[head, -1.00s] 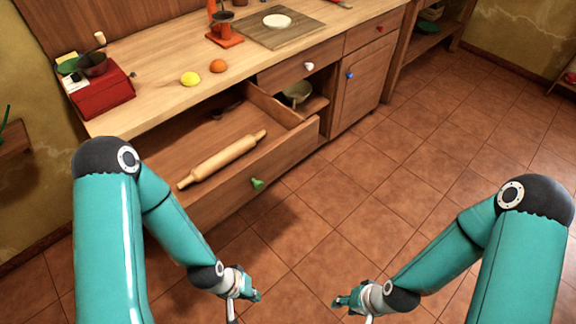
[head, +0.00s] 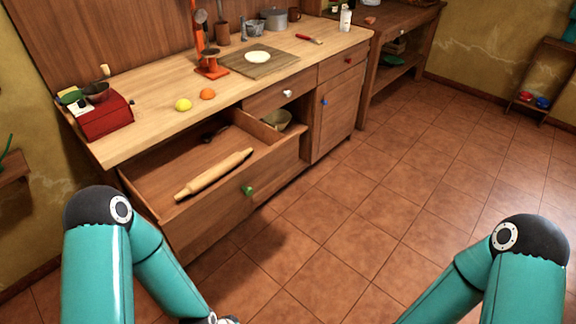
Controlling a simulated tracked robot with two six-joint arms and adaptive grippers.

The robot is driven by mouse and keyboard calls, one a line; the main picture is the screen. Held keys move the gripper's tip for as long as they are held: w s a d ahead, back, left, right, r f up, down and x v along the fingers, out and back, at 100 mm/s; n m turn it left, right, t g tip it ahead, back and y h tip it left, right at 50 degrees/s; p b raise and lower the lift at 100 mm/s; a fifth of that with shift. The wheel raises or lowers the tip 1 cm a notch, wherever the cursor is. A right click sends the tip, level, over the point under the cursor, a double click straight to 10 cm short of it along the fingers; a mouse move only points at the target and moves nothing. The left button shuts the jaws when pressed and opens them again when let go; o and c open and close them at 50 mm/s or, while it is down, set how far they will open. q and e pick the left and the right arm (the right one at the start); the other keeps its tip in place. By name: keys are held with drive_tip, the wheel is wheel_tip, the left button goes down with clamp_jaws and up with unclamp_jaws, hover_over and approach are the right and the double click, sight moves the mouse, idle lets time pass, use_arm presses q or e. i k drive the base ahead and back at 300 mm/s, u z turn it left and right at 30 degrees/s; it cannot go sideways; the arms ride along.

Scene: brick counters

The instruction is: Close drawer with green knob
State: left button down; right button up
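The drawer (head: 222,212) with the green knob (head: 247,190) is pulled out from the wooden counter in the head view. A rolling pin (head: 214,174) lies inside it, and a dark item (head: 214,131) sits toward its back. My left arm comes in at the lower left, in front of and below the drawer, and its gripper is cut off by the bottom edge. My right arm is at the lower right, apart from the counter, and its gripper is out of the frame.
The counter top (head: 150,112) holds a red box (head: 103,116), a lemon (head: 183,105), an orange (head: 207,94) and a cutting board (head: 268,63). The tiled floor (head: 380,210) at right is clear.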

sight(152, 176)
drive_tip(key=z, duration=0.05)
drive_tip(key=i, duration=0.9)
drive_tip(key=u, duration=0.05)
